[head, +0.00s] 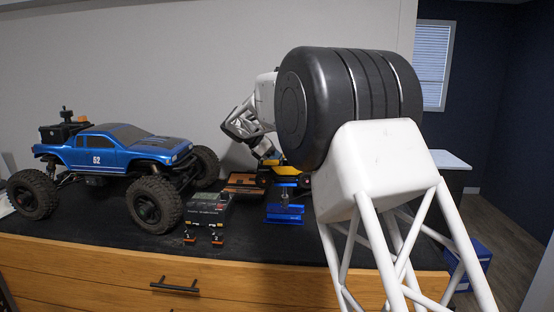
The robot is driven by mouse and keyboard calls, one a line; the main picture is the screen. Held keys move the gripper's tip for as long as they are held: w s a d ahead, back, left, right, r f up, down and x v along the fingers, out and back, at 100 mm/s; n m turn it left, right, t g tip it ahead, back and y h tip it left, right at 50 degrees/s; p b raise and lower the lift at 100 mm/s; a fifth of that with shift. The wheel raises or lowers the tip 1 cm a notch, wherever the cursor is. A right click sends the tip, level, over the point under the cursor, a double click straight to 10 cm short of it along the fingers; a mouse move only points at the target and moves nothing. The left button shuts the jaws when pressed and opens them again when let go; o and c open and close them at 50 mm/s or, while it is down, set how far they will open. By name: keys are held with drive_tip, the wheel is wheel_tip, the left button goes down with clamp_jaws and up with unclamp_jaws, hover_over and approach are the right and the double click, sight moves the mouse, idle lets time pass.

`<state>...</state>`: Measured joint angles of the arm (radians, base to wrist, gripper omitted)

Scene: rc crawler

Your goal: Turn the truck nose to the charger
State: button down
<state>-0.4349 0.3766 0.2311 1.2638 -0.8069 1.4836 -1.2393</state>
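A small black box with a label and a screen, which looks like the charger (208,209), sits right of the truck's front wheel. My gripper (266,153) is partly seen above the back of the bench, right of the truck and apart from it. My own arm hides part of it, and its fingers are too small to read.
A blue metal stand (285,208) is right of the black box. An orange tray (244,183) and a yellow-and-black object (286,171) lie behind. Two small orange-and-black pieces (203,238) lie near the front edge. A wall closes the back; my arm covers the right side.

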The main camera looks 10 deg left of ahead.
drive_tip(key=shift+a, duration=0.2)
drive_tip(key=a+f+v, duration=0.1)
drive_tip(key=v, duration=1.1)
drive_tip(key=shift+s+a+f, duration=0.15)
drive_tip(key=shift+s+a, duration=0.2)
drive_tip(key=shift+a, duration=0.25)
drive_tip(key=shift+w+d+r+g+y, duration=0.1)
drive_tip(key=shift+d+r+g+y, duration=0.15)
drive_tip(key=shift+d+r+y, duration=0.45)
drive_tip(key=shift+w+d+r+g+y, duration=0.2)
drive_tip(key=shift+d+y, duration=0.15)
drive_tip(key=shift+y, duration=0.6)
drive_tip(key=shift+w+d+r+g+y, duration=0.1)
drive_tip(key=shift+d+r+g+y, duration=0.15)
drive_tip(key=shift+d+r+y, duration=0.45)
drive_tip(key=shift+a+f, duration=0.2)
